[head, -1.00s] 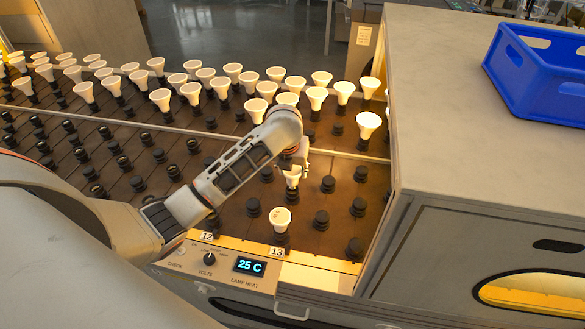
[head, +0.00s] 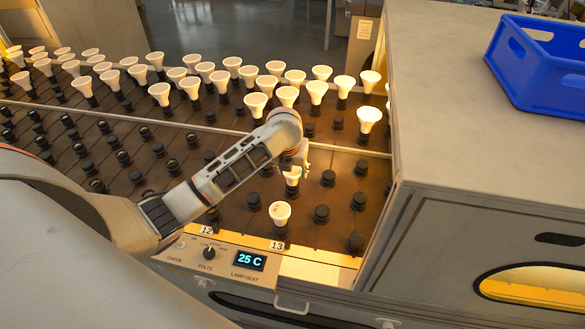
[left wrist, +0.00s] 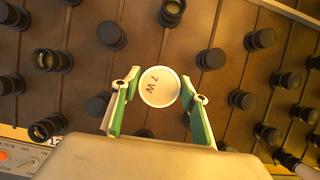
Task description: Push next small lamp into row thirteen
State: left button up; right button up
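My left gripper (head: 296,164) is over the row labelled 13 (head: 277,245). Its two green-backed fingers (left wrist: 160,85) close in on both sides of a small white lamp marked "7 W" (left wrist: 158,87). In the head view this lamp (head: 292,178) hangs upright below the fingers, wide face up. Its base is hard to see, so I cannot tell whether it sits in a socket. Another white lamp (head: 280,212) stands in the front socket of row thirteen, nearer the panel. My right gripper is not in view.
Empty black sockets (head: 321,214) stand to the right and left. A grey cabinet (head: 440,130) with a blue crate (head: 540,85) borders the right. The front panel display (head: 249,260) reads 25 C.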

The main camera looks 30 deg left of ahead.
pick_arm(q)
jog(key=shift+o, duration=1)
jog(key=shift+r, duration=0.1)
jog(key=v, duration=1.2)
